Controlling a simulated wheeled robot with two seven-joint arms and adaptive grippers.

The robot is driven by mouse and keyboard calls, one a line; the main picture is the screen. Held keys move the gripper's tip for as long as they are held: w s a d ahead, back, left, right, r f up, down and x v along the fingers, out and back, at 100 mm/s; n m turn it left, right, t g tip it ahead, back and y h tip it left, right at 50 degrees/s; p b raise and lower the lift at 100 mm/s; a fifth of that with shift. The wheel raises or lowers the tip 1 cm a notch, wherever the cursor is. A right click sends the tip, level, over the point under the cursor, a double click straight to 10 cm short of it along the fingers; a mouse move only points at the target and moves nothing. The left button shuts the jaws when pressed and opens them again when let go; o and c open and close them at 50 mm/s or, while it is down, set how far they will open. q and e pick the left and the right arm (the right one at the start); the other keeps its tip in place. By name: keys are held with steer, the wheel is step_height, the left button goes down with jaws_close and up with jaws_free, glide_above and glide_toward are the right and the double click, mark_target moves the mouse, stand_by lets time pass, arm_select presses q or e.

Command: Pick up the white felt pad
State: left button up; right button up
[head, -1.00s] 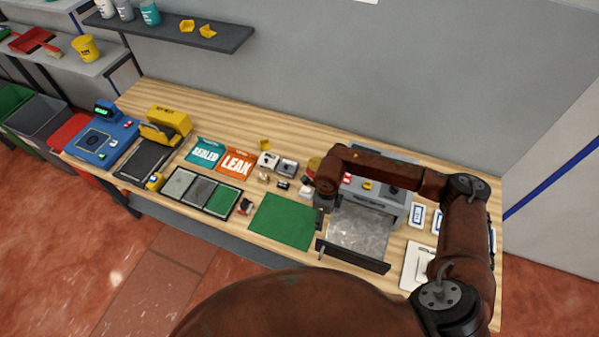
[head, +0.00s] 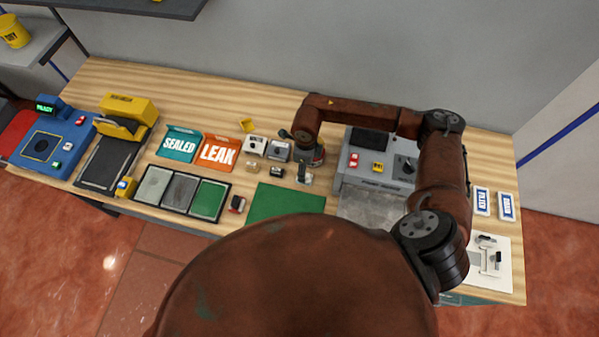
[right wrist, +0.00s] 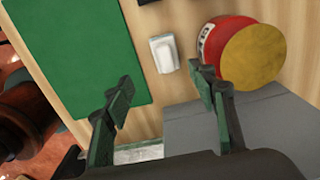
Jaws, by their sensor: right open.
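A small white block-like piece, which looks like the white felt pad (right wrist: 163,52), lies on the wooden bench between the green mat (right wrist: 75,50) and a red can with a yellow top (right wrist: 252,55). My right gripper (right wrist: 164,88) is open and empty. In the right wrist view its two fingers stand apart, with the pad beyond the gap between them, not held. In the head view my right arm reaches in over this spot, and the wrist hides part of the can. My left gripper is not in view.
The grey machine with a dial (head: 378,165) stands right of the pad. The green mat (head: 285,203) is bare where visible.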

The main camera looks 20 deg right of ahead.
steer(key=shift+w+d+f+b, duration=0.1)
steer(key=shift+w+f+b, duration=0.25)
steer(key=shift+f, duration=1.25)
steer(key=f, duration=0.1)
steer(key=f+p, duration=0.1)
steer(key=f, duration=0.3)
steer(key=shift+w+f, duration=0.1)
steer(key=shift+w, duration=0.15)
steer(key=shift+f, duration=0.3)
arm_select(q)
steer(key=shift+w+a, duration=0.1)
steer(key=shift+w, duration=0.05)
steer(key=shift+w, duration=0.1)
arm_select(e)
steer(key=shift+c, duration=0.2)
steer(key=c, duration=1.3)
steer(key=shift+o, duration=0.2)
